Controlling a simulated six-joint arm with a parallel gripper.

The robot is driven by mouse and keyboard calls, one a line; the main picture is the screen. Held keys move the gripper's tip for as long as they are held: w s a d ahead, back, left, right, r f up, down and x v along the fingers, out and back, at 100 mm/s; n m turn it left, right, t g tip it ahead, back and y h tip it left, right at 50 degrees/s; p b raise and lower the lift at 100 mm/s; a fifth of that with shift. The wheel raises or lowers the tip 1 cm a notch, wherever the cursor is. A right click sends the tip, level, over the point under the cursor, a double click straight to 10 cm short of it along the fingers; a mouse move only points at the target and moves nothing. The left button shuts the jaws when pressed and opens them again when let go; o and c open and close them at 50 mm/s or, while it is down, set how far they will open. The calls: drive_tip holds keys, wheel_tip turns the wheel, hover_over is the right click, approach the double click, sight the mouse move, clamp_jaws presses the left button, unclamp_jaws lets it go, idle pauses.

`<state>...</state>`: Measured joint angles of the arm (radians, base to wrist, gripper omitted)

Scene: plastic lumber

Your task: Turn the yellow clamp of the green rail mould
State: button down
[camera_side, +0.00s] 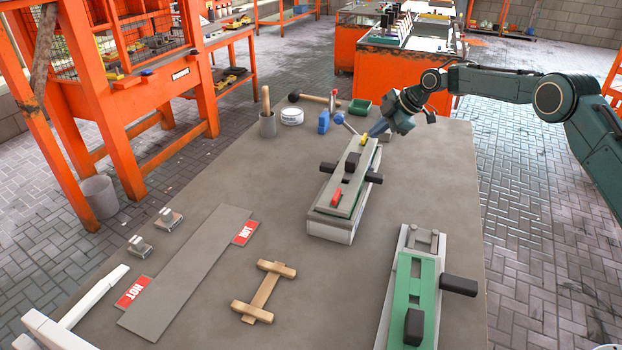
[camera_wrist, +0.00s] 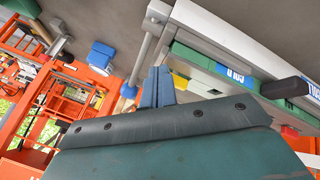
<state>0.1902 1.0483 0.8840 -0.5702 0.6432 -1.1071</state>
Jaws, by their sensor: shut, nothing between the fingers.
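The rail mould (camera_side: 348,185) stands near the middle of the table, with a grey-green top plate and a pale base. Its yellow clamp (camera_side: 363,140) sits at the far end of the plate, and a red clamp (camera_side: 336,197) sits nearer the front. My gripper (camera_side: 376,131) is just right of the yellow clamp, low over the far end. Its blue fingers (camera_wrist: 157,87) are shut and empty. In the wrist view a little of the yellow clamp (camera_wrist: 180,80) shows beside them, the rest hidden by my gripper body. I cannot tell whether they touch.
Black handles (camera_side: 372,178) stick out from the mould's sides. A second, brighter green mould (camera_side: 415,290) lies at the front right. Left are a grey plate (camera_side: 185,280) with HOT labels and a wooden piece (camera_side: 264,292).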

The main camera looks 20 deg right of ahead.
drive_tip(key=shift+a, duration=0.2)
drive_tip(key=shift+a, duration=0.8)
drive_tip(key=shift+f, duration=0.1)
drive_tip(key=shift+s, duration=0.15)
drive_tip(key=shift+s+d, duration=0.45)
drive_tip(key=shift+d, duration=0.25)
drive_tip(key=shift+s+d, duration=0.4)
drive_tip(key=shift+d, duration=0.25)
drive_tip(key=s+d+r, duration=0.1)
drive_tip(key=d+r, duration=0.6)
drive_tip(key=r, duration=0.1)
drive_tip(key=shift+s+r, duration=0.15)
drive_tip(key=shift+r, duration=0.1)
drive_tip(key=shift+r, duration=0.1)
